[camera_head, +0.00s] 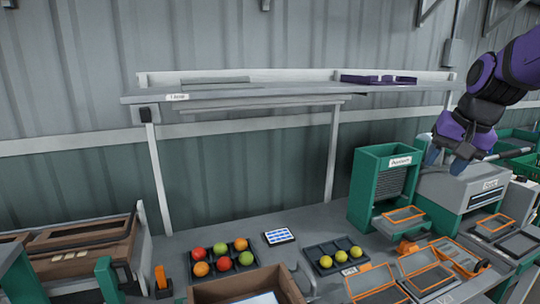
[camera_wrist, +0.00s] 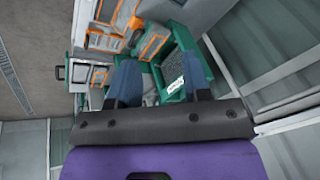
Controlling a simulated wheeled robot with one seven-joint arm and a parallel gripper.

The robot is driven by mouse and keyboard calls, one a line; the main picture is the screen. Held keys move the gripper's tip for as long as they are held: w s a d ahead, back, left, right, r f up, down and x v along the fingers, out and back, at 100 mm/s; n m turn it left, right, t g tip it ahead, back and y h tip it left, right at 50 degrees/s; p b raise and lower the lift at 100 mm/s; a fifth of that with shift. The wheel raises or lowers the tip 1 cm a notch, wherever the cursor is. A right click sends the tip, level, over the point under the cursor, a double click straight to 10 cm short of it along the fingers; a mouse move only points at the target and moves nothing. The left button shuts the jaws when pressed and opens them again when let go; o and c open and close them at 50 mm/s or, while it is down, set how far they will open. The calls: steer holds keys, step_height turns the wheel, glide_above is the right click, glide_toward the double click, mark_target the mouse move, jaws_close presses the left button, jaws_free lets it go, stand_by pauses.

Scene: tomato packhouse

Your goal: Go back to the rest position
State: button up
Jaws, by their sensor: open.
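My gripper (camera_head: 446,160) is at the upper right in the head view, in front of the grey boxy machine (camera_head: 470,187) and to the right of the green cabinet (camera_head: 362,180). It points downward. In the wrist view its two blue-grey fingers (camera_wrist: 162,82) stand apart, and I see nothing held between them. The green cabinet also shows beyond the fingers in the wrist view (camera_wrist: 195,62). My purple arm comes in from the right edge.
A shelf (camera_head: 270,95) spans the back, with a purple tray (camera_head: 378,79) on it. A black tray (camera_head: 207,269) holds red, orange and green fruit; another (camera_head: 314,252) holds yellow-green fruit. Orange-framed trays (camera_head: 372,280) crowd the right. A cardboard box (camera_head: 280,284) stands in front.

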steer(key=s+a+n, duration=0.2)
steer(key=s, duration=0.8)
steer(key=s+a+n+t+h, duration=0.1)
steer(key=s+a+n, duration=0.2)
steer(key=s, duration=0.7)
steer(key=shift+s+a+r, duration=0.15)
steer(key=shift+s, duration=0.25)
